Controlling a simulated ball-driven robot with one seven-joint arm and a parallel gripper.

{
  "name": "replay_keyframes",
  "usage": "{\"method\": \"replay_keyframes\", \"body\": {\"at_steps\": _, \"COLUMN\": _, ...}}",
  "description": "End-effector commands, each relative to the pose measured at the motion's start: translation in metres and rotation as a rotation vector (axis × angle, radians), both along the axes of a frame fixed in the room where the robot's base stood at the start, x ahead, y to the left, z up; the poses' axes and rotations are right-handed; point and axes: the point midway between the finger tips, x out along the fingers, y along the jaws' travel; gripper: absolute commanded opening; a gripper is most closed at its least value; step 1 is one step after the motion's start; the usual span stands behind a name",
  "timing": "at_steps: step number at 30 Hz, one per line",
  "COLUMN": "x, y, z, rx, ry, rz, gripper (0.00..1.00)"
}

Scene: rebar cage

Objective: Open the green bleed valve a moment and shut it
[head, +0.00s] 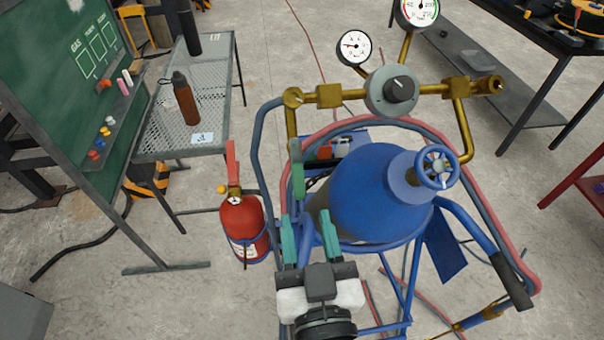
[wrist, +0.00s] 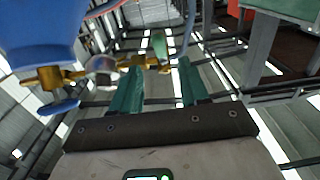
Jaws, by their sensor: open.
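The green bleed valve handle (head: 297,168) hangs below the brass elbow at the left end of the regulator pipe. In the wrist view the green handle (wrist: 160,46) shows between and beyond my fingertips, beside brass fittings (wrist: 150,62). My gripper (head: 308,224) is open, with two teal fingers apart and nothing between them. In the head view it sits below and in front of the handle, apart from it. In the wrist view its fingers (wrist: 158,78) stand on either side of the handle. I cannot tell the handle's exact turn.
A blue gas cylinder (head: 375,195) with a blue handwheel (head: 437,167) stands right of my gripper. The cart's blue frame (head: 260,150) and red hose (head: 520,250) surround it. Two gauges (head: 355,47) rise above the regulator (head: 390,90). A red extinguisher (head: 243,228) stands left.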

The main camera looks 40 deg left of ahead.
Motion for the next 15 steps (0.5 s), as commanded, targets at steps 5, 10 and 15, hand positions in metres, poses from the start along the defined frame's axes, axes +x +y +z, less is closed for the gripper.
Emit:
{"method": "replay_keyframes", "body": {"at_steps": 5, "x": 0.022, "y": 0.025, "z": 0.003, "rx": -0.001, "ry": 0.001, "rz": -0.001, "gripper": 0.45}}
{"method": "replay_keyframes", "body": {"at_steps": 10, "x": 0.042, "y": 0.047, "z": 0.002, "rx": 0.000, "ry": 0.001, "rz": -0.002, "gripper": 0.45}}
{"method": "replay_keyframes", "body": {"at_steps": 15, "x": 0.055, "y": 0.063, "z": 0.001, "rx": -0.002, "ry": 0.003, "rz": -0.002, "gripper": 0.45}}
